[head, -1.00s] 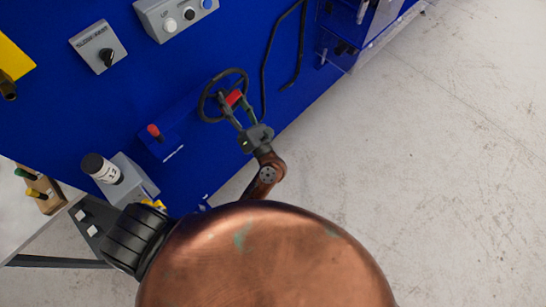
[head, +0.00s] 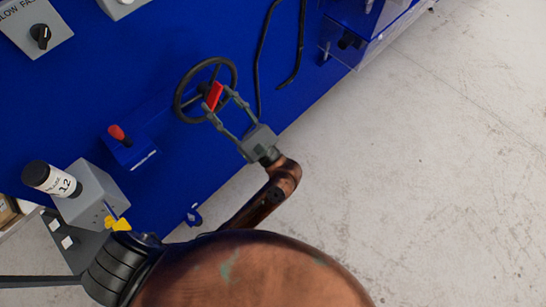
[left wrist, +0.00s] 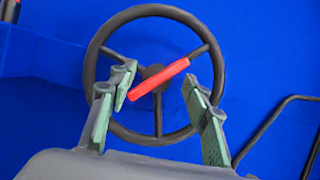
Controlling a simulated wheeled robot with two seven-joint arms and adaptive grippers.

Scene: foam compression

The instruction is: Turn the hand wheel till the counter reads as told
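A dark hand wheel (head: 205,90) with spokes stands on the blue machine front; it fills the middle of the left wrist view (left wrist: 155,75). A red bar-shaped piece (left wrist: 160,78) lies slantwise across its hub; it also shows in the head view (head: 214,95). My left gripper (head: 221,103) is at the wheel with its fingers on either side of the red piece. In the left wrist view its fingers (left wrist: 160,90) are well apart, the left fingertip close to the red piece's lower end. I cannot make out a counter reading. My right gripper is not in view.
A red-handled lever (head: 117,132) sits left of the wheel. A grey box (head: 98,195) with a black-and-white labelled cylinder (head: 52,180) is farther left. A grey knob panel (head: 38,30) is upper left. A bent black rod (head: 262,50) is right of the wheel. Open floor lies right.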

